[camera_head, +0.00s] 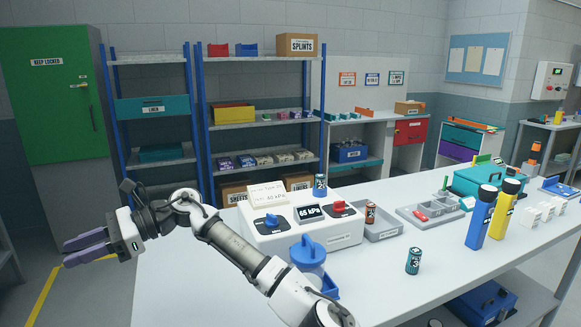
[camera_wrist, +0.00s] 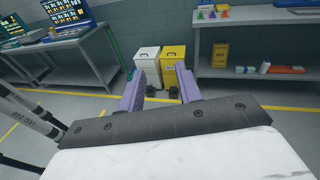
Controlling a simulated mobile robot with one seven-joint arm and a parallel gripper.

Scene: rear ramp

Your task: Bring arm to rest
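My gripper (camera_head: 67,253) is at the far left of the head view, out past the left end of the white bench (camera_head: 185,290). My arm reaches to it from the bottom middle, passing in front of a white pressure device (camera_head: 338,228). The gripper points left, over the floor. Its two purple fingers also show in the wrist view (camera_wrist: 160,85). They stand apart with nothing held between them, so the gripper is open and empty.
A blue-lidded container (camera_head: 307,253) stands close to my forearm. A battery (camera_head: 413,261), a grey tray (camera_head: 432,213) and two torches (camera_head: 480,217) are on the bench. Shelves (camera_head: 262,125) stand behind. White and yellow bins (camera_wrist: 178,66) stand beyond the open floor.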

